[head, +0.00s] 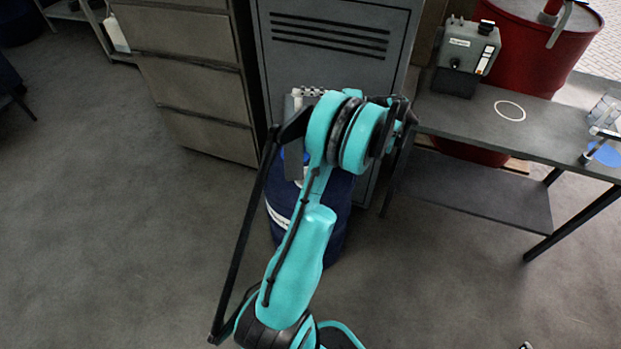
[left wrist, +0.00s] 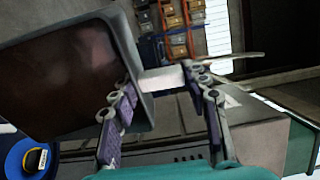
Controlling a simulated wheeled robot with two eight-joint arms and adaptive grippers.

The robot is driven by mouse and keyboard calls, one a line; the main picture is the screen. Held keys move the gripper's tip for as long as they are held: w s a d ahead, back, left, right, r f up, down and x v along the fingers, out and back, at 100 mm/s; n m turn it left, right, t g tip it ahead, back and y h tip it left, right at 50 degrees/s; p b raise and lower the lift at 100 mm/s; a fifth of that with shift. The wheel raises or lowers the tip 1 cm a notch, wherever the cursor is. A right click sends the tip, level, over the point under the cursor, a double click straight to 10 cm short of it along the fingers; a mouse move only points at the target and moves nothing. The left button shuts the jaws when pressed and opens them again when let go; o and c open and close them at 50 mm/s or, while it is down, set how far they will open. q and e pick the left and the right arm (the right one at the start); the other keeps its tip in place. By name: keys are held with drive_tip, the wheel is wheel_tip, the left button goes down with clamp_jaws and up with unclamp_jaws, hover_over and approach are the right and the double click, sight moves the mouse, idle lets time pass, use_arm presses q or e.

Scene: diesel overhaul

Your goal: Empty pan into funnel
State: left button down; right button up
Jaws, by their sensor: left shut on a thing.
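In the left wrist view a grey pan (left wrist: 142,50) with a dark brown inside fills the left, tilted in the picture. My left gripper (left wrist: 165,95) is shut on its pale handle (left wrist: 163,79), one finger on each side. In the head view my left arm hides the gripper and most of the pan. A dark blue drum (head: 338,215) stands on the floor behind and below that arm. A blue round thing (left wrist: 12,158), perhaps the funnel, shows at the lower left of the left wrist view. My right gripper is not in view.
A grey drawer cabinet (head: 190,80) and a vented locker (head: 335,55) stand behind the drum. At right are a metal bench (head: 540,130) with a grey control box (head: 466,55), and a red drum (head: 530,50). The floor at left is clear.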

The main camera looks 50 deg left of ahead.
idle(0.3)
use_arm(q)
drive_tip(key=shift+w+d, duration=0.1)
drive_tip(key=shift+w, duration=0.05)
drive_tip(key=shift+w+d+y, duration=0.4)
drive_tip(key=shift+w+y, duration=0.1)
drive_tip(key=shift+w, duration=0.05)
idle(0.4)
